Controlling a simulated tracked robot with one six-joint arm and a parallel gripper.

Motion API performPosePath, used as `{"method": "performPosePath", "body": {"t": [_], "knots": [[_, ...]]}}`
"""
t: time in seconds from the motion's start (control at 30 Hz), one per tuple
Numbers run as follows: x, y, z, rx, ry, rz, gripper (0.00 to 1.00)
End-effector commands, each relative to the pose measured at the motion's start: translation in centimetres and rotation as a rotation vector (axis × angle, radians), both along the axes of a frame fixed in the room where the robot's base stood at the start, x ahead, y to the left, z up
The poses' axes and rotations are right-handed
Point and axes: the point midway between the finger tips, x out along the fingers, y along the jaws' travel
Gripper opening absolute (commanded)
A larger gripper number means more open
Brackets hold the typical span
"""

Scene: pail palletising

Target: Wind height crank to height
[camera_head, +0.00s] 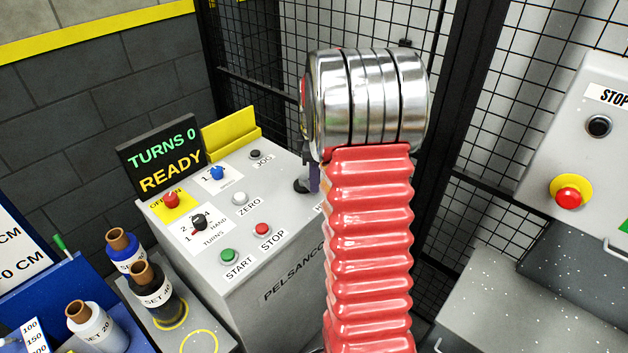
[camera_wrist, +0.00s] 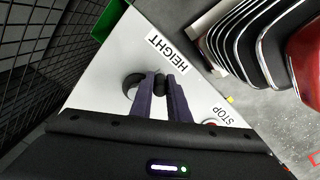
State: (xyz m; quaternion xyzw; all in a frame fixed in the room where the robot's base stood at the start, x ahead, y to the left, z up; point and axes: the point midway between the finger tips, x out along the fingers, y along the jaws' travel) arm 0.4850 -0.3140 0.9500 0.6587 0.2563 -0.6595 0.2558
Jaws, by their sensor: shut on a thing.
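The height crank (camera_wrist: 131,84) is a black part on a pale panel, beside the printed label HEIGHT (camera_wrist: 167,54) in the wrist view. My gripper (camera_wrist: 160,79) has its two dark purple fingers shut on a small black knob between their tips, which appears to be the crank's handle. The link between knob and crank is partly hidden by the fingers. In the head view a black part of the crank (camera_head: 300,186) shows at the right edge of the control box. Only a sliver of my gripper (camera_head: 314,178) shows there; my red arm hides the rest.
The grey control box (camera_head: 270,263) has a display (camera_head: 160,155) reading TURNS 0 and READY, with several knobs and buttons. Labelled bottles (camera_head: 157,292) stand at the lower left. A mesh fence (camera_head: 270,40) stands behind. A panel with a red stop button (camera_head: 569,197) is at right.

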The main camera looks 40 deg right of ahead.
Motion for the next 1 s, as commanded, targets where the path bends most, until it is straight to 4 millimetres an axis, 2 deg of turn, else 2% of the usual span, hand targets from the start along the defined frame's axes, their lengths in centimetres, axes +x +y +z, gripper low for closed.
{"method": "performPosePath", "body": {"t": [0.07, 0.1, 0.33, 0.67, 0.87, 1.0], "knots": [[0.2, -0.1, 0.1, -0.003, -0.006, -0.001, 0.00], [0.2, -0.1, 0.1, -0.003, -0.006, -0.001, 0.18], [0.1, 0.0, 0.1, -0.002, -0.003, -0.001, 0.34], [0.1, 0.0, 0.3, -0.001, -0.002, -0.001, 0.34], [0.1, 0.0, 2.2, -0.002, -0.005, -0.001, 0.34], [0.2, -0.1, 4.4, -0.003, -0.006, -0.001, 0.34]]}}
